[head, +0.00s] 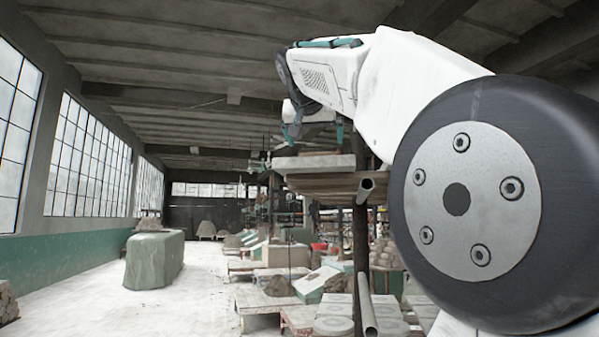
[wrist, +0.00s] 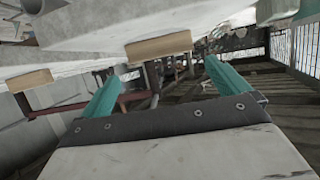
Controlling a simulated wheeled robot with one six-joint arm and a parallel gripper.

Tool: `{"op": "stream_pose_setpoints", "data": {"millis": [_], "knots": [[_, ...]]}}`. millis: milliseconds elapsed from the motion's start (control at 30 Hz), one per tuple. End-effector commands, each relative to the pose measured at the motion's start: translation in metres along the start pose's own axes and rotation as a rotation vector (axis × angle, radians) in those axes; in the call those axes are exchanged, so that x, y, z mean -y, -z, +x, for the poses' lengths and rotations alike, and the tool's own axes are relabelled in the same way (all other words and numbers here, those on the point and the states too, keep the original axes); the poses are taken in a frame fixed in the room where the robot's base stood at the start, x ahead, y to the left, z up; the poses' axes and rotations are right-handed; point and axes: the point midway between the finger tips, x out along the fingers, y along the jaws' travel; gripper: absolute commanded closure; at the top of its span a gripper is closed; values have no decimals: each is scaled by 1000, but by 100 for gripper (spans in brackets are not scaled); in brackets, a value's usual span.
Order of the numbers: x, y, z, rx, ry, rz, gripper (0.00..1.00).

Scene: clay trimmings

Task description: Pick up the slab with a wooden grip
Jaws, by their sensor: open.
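A pale grey slab (wrist: 100,38) spans the upper part of the wrist view. A light wooden grip (wrist: 160,46) is on its edge. My gripper (wrist: 161,69) is open, with its two teal fingers apart and nothing between them. The wooden grip appears just past the fingertips, between their lines; I see no contact. In the head view my gripper (head: 314,139) points down just above a pale slab (head: 320,163) on a shelf. The grip cannot be made out clearly there.
A second wooden block (wrist: 28,80) shows at the left of the wrist view. The shelf board (head: 325,186) is beside an upright dark post, with a grey pipe (head: 366,305) below. A covered block (head: 153,260) stands on the pale floor, with open floor around it.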

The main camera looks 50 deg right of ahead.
Motion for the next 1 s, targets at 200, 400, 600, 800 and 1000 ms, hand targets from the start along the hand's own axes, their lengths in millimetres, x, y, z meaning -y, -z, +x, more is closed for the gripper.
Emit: {"op": "stream_pose_setpoints", "data": {"millis": [200, 400, 600, 800, 1000], "knots": [[-2, -1, 24, 2, -6, 1, 0], [-1, -5, 46, 3, -6, 1, 0], [0, -6, 72, 1, -4, 1, 0], [2, -6, 73, 0, 0, 0, 0], [2, -6, 73, 1, -1, 0, 47]]}}
